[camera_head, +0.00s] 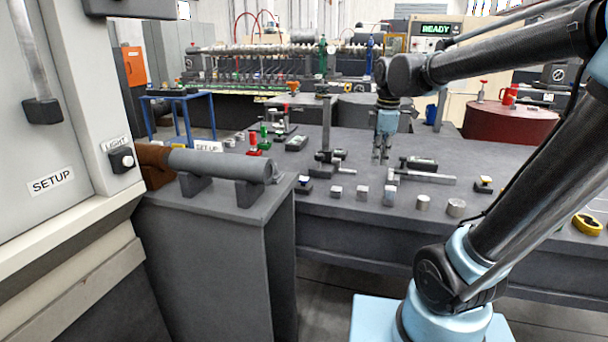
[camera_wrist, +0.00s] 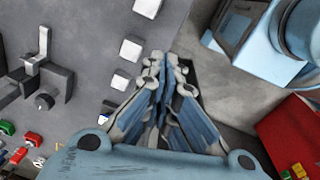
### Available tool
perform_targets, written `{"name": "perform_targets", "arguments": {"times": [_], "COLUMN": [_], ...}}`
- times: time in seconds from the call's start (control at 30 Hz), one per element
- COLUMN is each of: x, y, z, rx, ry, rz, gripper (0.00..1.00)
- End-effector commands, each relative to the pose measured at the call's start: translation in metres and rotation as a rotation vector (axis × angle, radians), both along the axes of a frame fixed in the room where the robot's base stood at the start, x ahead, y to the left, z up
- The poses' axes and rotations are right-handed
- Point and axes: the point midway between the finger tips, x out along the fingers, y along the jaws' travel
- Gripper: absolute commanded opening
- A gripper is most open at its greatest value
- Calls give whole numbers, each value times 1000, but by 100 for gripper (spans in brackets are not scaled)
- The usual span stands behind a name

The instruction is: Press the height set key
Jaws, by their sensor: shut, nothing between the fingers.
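A dark upright height gauge (camera_head: 325,128) stands on the grey bench, left of my gripper in the head view. Its base and a side arm show, but the set key is too small to make out. A dark upright device with a jutting arm, perhaps the same gauge, shows at the left of the wrist view (camera_wrist: 45,72). My gripper (camera_head: 381,155) points down over the bench, to the right of the gauge and apart from it. In the wrist view my gripper (camera_wrist: 160,62) has its fingers together with nothing between them.
A row of small metal blocks (camera_head: 363,192) and cylinders (camera_head: 456,207) lines the bench's front edge. A caliper-like tool (camera_head: 425,177) lies right of my gripper. Red (camera_head: 253,143) and green (camera_head: 265,138) pieces stand left of the gauge. A grey cylinder (camera_head: 215,163) rests on a pedestal at left.

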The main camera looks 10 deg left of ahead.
Motion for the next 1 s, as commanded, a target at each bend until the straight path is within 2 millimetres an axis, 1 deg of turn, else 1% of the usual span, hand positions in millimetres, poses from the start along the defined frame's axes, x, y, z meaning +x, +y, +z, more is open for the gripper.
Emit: {"name": "perform_targets", "arguments": {"times": [0.03,0.17,0.2,0.27,0.3,0.5,0.6,0.7,0.8,1.0], "x": [10,30,35,42,46,59,60,61,61,61], "y": [19,64,79,101,117,191,218,237,247,250], "z": [7,20,23,28,30,36,37,37,36,36], "rx": [-8,-29,-36,-44,-49,-71,-78,-82,-84,-84], "ry": [3,12,14,18,21,32,38,41,42,42], "rz": [104,379,461,588,672,1057,1200,1295,1349,1368], "gripper": [0,0,0,0,0,0,0,0,0,0]}}
